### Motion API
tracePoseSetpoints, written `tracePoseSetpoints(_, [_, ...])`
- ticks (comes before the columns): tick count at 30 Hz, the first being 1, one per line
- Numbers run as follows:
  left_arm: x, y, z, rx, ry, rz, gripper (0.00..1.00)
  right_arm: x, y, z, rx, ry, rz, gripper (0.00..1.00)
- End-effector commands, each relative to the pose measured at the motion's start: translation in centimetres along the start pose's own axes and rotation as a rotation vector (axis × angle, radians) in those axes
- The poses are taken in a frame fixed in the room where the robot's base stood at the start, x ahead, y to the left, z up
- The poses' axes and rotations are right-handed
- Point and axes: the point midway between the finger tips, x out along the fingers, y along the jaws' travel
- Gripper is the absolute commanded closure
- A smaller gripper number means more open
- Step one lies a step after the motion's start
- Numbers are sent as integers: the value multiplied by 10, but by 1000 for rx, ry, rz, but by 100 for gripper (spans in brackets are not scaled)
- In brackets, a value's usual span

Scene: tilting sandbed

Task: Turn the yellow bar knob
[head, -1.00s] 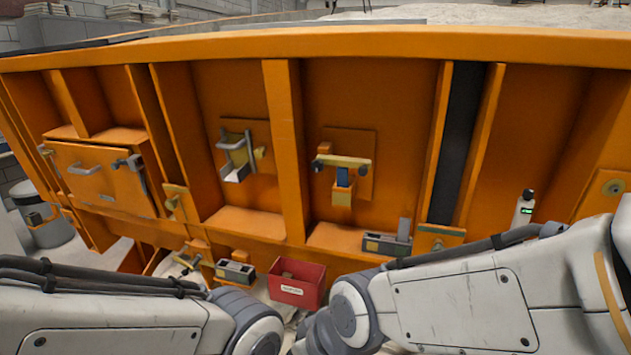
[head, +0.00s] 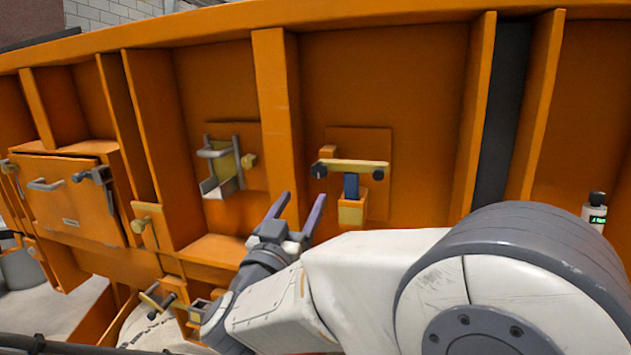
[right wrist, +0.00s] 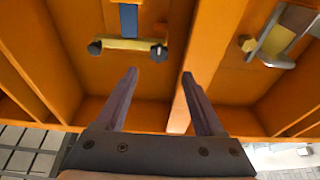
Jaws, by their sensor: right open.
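The yellow bar knob (head: 348,166) is a level yellow bar with dark round ends, on an orange backing plate in the middle bay of the orange wall. A blue upright piece and a yellow block sit below it. In the right wrist view the bar (right wrist: 130,44) appears upside down, left of and beyond the fingertips. My right gripper (head: 302,197) is open and empty, below and left of the bar in the head view, apart from it. Its two fingers also show in the right wrist view (right wrist: 160,75). My left gripper is not in view.
A grey bracket with a yellow knob (head: 249,161) is in the bay to the left, past an upright orange rib (head: 277,120). A hatch with a grey handle (head: 45,185) is further left. A small bottle-like device (head: 595,208) stands at the right.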

Motion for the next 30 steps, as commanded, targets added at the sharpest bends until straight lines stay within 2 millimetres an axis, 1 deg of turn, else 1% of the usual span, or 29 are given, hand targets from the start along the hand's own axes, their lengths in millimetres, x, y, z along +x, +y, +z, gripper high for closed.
tracePoseSetpoints(1, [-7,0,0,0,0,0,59,9,2,-3,-2,0,5,30])
tracePoseSetpoints(9, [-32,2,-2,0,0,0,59,60,2,-4,-3,-1,4,30])
tracePoseSetpoints(12, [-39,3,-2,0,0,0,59,76,2,-4,-2,-1,2,30])
tracePoseSetpoints(15, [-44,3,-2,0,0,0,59,88,1,-3,0,-2,0,30])
tracePoseSetpoints(19, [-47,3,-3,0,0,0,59,96,-1,-2,1,-1,-3,30])
tracePoseSetpoints(28, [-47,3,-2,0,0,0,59,98,-2,-1,2,-1,-5,30])
tracePoseSetpoints(29, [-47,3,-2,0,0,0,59,98,-2,-1,2,-1,-5,38])
tracePoseSetpoints(30, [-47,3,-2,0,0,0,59,98,-1,-1,2,-1,-5,53])
